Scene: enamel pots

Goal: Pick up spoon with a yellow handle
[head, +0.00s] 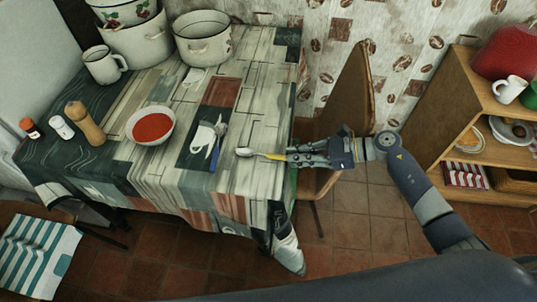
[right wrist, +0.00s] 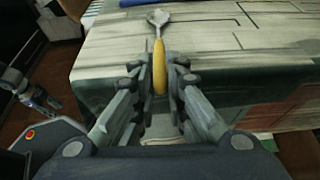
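The spoon with a yellow handle (head: 272,156) is at the right edge of the patterned tablecloth in the head view, its silver bowl pointing left. In the right wrist view the yellow handle (right wrist: 159,68) lies lengthwise between the fingers, bowl pointing away from me. My right gripper (right wrist: 160,78) comes in from the right and its narrowed fingers appear closed around the handle. I cannot tell whether the spoon is clear of the cloth. What looks like my left gripper (right wrist: 38,98) is small and dark at the left of the right wrist view.
The table (head: 258,100) holds a bowl of red soup (head: 152,126), a dark mat (head: 196,158) with a white napkin and blue-handled cutlery, shakers, a mug (head: 103,66) and large pots. A chair (head: 350,90) and shelf (head: 445,110) stand to the right.

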